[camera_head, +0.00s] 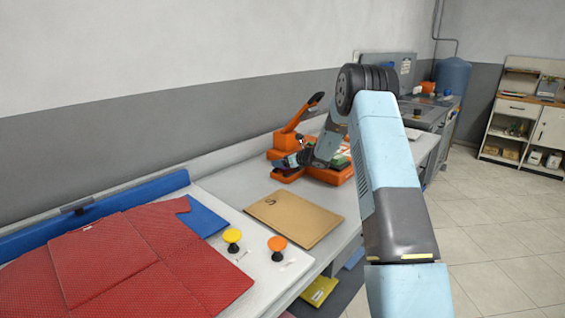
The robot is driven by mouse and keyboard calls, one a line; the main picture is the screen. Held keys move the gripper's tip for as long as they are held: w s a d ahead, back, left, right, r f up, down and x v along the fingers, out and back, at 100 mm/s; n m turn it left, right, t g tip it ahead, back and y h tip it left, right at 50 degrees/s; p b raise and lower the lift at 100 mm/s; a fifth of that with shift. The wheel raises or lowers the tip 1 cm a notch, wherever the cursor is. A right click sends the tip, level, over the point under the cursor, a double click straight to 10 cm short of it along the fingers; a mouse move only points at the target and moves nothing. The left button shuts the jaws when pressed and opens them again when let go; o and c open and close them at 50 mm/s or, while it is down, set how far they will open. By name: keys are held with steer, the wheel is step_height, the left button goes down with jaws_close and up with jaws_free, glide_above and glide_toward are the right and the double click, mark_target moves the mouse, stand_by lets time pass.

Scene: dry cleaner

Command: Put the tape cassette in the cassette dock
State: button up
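My arm reaches from the lower right over the counter. My gripper (287,163) is at the orange machine on the counter, small and partly dark in this view; whether its fingers are open or shut cannot be made out. The orange machine (285,141) has a raised lever with a dark handle. An orange tray-like part (322,175) with something green on it lies beside and under my gripper, partly hidden by my arm. I cannot make out the tape cassette or the cassette dock for certain.
A brown folder or board (293,217) lies on the white counter (245,187) in front of the orange machine. Red cloth (150,255) covers the near left. A yellow knob (232,236) and an orange knob (277,243) stand near the front edge. Open floor (490,235) is at right.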

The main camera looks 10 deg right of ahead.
steer(key=shift+f, duration=0.5)
steer(key=o, duration=1)
steer(key=shift+f, duration=0.15)
steer(key=shift+c, duration=0.2)
steer(key=shift+o, duration=0.6)
steer(key=shift+s+a, duration=0.1)
